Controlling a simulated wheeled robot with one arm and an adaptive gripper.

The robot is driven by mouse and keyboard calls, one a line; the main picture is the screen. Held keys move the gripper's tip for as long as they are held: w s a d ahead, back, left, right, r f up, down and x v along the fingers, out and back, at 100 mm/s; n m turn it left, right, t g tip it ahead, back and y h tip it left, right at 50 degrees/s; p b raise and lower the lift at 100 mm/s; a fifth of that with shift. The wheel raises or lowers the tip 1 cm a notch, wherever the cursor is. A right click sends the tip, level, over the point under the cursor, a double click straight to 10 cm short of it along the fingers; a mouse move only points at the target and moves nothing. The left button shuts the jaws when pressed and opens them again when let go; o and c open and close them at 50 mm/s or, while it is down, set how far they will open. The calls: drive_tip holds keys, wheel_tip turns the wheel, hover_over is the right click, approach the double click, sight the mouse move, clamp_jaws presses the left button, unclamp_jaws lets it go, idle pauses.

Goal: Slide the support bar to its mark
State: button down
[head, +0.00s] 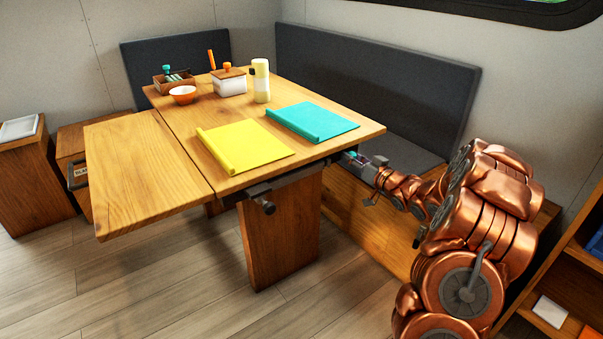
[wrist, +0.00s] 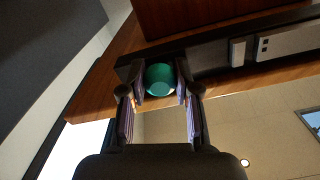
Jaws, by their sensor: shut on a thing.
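The support bar (head: 290,180) is a dark bar under the near edge of the wooden table (head: 365,130). In the wrist view its dark underside (wrist: 205,62) runs along the table's edge, with a round green knob (wrist: 160,79) at this end. My gripper (head: 352,158) is at the table's right corner, just below the tabletop. In the wrist view my gripper (wrist: 162,92) has its two fingers on either side of the green knob, shut on it. A pale plate (wrist: 290,42) and a smaller pale piece (wrist: 237,52) sit along the bar; I cannot tell which is the mark.
The table leaf (head: 150,170) extends at the left, level with the top. A yellow folder (head: 245,148) and a teal folder (head: 312,122) lie on the table. A dark knob (head: 265,204) juts out below the front edge. A bench (head: 385,140) stands behind; a shelf (head: 560,290) is at right.

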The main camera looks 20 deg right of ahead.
sight(286, 182)
drive_tip(key=shift+a, duration=0.15)
drive_tip(key=shift+s+a+r+b, duration=0.1)
drive_tip(key=shift+s+a+b, duration=0.95)
drive_tip(key=shift+a, duration=2.15)
drive_tip(key=shift+s+a+f+b, duration=0.1)
drive_tip(key=shift+s+a+b, duration=0.35)
drive_tip(key=shift+a+b, duration=1.95)
drive_tip(key=shift+s+a+r+b, duration=0.1)
drive_tip(key=shift+s+a+b, duration=0.5)
drive_tip(key=shift+a, duration=3.45)
drive_tip(key=shift+s+a+b, duration=0.25)
drive_tip(key=shift+a+b, duration=0.35)
drive_tip(key=shift+a, duration=0.1)
drive_tip(key=shift+s+a+b, duration=0.2)
drive_tip(key=shift+a+b, duration=0.4)
drive_tip(key=shift+a, duration=0.1)
drive_tip(key=c, duration=0.8)
unclamp_jaws()
drive_tip(key=shift+o, duration=0.2)
